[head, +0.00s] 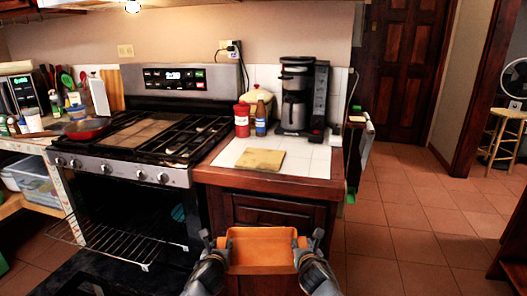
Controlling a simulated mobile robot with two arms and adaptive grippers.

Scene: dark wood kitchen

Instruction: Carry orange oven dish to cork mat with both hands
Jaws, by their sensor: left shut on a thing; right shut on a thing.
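The orange oven dish (262,269) is at the bottom middle of the head view, in front of the dark wood cabinet and below counter height in the picture. It looks level and empty. My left gripper (222,241) is shut on the dish's left end. My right gripper (303,241) is shut on its right end. The fingertips are small and partly hidden by the grippers' own bodies. The cork mat (261,160) is a flat tan square on the white tiled counter (312,170), with nothing on it.
A coffee maker (297,95), a red bottle (242,120) and a blue bottle (261,118) stand behind the mat. The stove (140,130) is left, its oven door open and a rack (120,245) pulled out. Tiled floor (400,235) is free on the right.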

